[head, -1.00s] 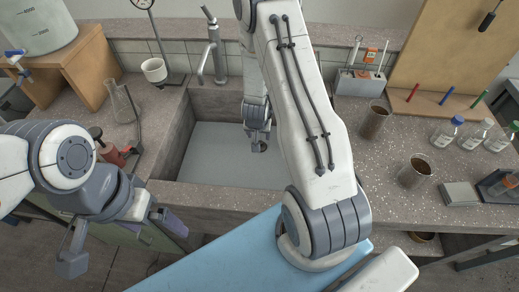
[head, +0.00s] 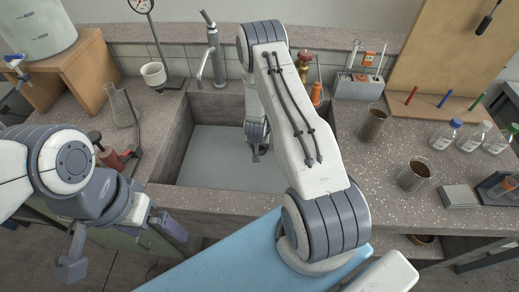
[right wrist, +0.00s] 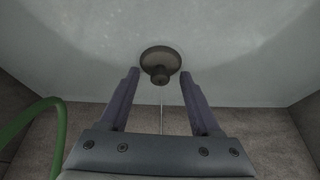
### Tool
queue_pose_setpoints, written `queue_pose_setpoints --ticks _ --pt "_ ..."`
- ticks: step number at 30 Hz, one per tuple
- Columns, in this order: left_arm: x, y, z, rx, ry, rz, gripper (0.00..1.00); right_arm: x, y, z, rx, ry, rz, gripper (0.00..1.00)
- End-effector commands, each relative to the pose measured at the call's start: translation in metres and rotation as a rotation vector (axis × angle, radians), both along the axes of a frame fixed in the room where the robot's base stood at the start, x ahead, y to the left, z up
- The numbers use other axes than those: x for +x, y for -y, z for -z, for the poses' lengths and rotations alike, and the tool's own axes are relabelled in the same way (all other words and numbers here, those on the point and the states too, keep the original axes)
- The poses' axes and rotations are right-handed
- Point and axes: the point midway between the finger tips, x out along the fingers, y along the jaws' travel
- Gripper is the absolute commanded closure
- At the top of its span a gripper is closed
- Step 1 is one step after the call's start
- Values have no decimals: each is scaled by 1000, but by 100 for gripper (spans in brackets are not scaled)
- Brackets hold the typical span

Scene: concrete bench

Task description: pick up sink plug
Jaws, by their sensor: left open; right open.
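The sink plug (right wrist: 160,64) is a dark round disc with a knob, lying on the pale floor of the sink (head: 205,155). My right gripper (head: 257,156) reaches down into the sink and is open. In the right wrist view, the tips of my right gripper (right wrist: 160,74) stand on either side of the plug's knob, with gaps on both sides and nothing held. In the head view the plug is hidden or too small to tell from the gripper. My left gripper (head: 121,244) is open and empty in front of the bench at left.
The sink's walls enclose my right gripper. A metal tap (head: 213,55) stands behind it. A green curved tube (right wrist: 48,112) shows at left in the wrist view. Two brown-filled beakers (head: 413,174) and several bottles (head: 446,135) stand on the right bench.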

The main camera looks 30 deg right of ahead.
Motion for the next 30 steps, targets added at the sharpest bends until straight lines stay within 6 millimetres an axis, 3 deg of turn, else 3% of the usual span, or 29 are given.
queue_pose_setpoints --ticks 4,9,20,30 --pt "0 0 0 0 0 0 0 0 0 0 0 0 0 36" --pt "0 0 0 0 0 0 0 0 0 0 0 0 0 100" --pt "0 0 0 0 0 0 0 1 0 -6 -1 2 0 100" --pt "0 0 -8 0 0 0 0 1 0 -70 0 4 0 100"
